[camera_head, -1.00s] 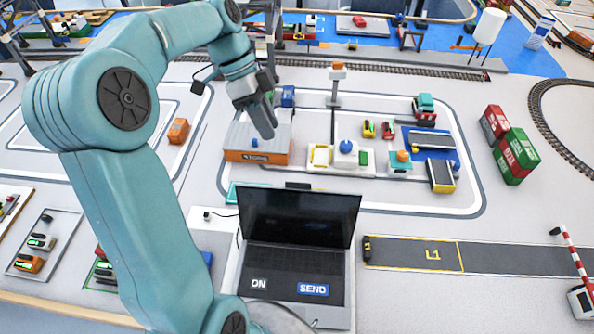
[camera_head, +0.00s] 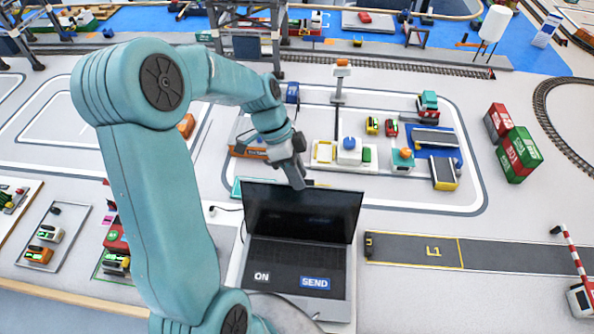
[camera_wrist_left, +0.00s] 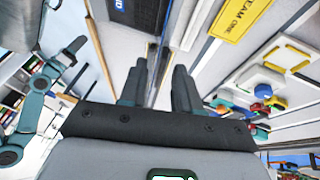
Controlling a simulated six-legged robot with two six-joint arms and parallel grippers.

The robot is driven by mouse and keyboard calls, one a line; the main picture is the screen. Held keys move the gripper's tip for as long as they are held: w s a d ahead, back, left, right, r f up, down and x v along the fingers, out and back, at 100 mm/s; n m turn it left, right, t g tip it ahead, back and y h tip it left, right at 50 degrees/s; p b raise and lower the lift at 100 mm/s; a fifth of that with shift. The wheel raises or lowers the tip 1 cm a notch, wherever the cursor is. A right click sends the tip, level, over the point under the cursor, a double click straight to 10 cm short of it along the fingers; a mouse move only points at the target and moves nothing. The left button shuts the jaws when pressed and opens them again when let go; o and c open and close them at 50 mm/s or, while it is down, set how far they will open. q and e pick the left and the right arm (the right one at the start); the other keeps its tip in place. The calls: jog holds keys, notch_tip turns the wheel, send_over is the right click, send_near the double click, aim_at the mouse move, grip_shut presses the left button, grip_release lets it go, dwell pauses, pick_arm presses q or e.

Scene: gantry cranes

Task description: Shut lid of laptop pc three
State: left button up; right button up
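The laptop stands open in the head view, with its dark screen lid (camera_head: 300,212) raised and leaning back. Its base (camera_head: 340,290) has a dark keyboard and ON and SEND labels. My left gripper (camera_head: 298,183) is just behind the lid's top edge, pointing down; I cannot tell whether it touches the lid.
Behind the laptop is a model yard with an orange-fronted block (camera_head: 246,152) and a lamp post (camera_head: 338,95). Stacked containers (camera_head: 515,150) stand right. A grey L1 lane (camera_head: 415,250) and a striped barrier (camera_head: 575,258) lie right of the laptop. Trays of small vehicles (camera_head: 52,238) are at left.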

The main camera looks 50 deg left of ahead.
pick_arm(q)
jog(key=shift+w+d, duration=0.15)
grip_shut()
jog(key=shift+r, duration=0.1)
dwell(1.0)
